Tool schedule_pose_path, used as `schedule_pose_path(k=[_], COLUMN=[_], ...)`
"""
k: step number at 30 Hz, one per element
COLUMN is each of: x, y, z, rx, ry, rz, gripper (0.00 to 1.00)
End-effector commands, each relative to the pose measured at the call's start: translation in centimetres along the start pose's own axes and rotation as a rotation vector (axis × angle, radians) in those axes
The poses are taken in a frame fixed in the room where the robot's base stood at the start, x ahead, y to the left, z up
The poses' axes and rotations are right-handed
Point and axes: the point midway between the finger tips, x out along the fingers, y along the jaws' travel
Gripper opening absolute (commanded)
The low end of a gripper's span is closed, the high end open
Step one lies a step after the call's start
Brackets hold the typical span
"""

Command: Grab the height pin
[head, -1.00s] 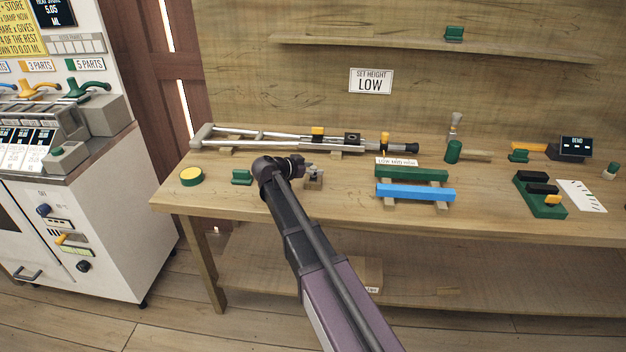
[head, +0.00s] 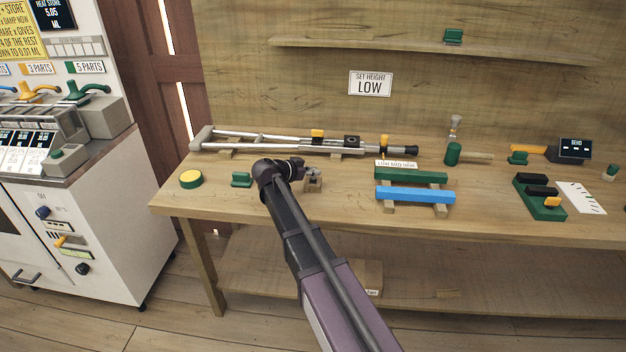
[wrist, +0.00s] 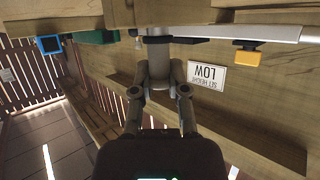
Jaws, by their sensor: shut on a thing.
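My gripper (head: 311,173) is low over the table at a small wooden block (head: 314,186), left of the blue bar. In the wrist view, my gripper (wrist: 158,62) has its fingers drawn together on a short grey piece (wrist: 156,31), which appears to be the height pin. The fingers cover much of it. I cannot tell whether it still sits in the block. A crutch (head: 260,139) with an orange clip (head: 317,134) lies along the back of the table. The sign reading "SET HEIGHT LOW" (head: 370,83) hangs on the wall behind.
A green bar (head: 410,176) and a blue bar (head: 418,195) rest on wooden supports right of my gripper. A green block (head: 241,180) and a yellow-topped green button (head: 190,179) stand to the left. The table's front edge is close below.

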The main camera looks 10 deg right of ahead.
Motion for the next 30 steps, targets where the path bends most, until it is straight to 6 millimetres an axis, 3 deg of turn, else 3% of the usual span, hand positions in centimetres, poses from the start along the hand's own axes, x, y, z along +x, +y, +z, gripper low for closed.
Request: schedule_pose_path(k=[14,26,30], x=[-0.3,-1.5,-4.2], y=[0.0,0.0,1.9], z=[-0.7,-3.7,-2.5], rx=[0.000,0.000,-0.001], ry=[0.000,0.000,0.000], rz=[0.000,0.000,-0.003], gripper=[0.00,0.00,0.00])
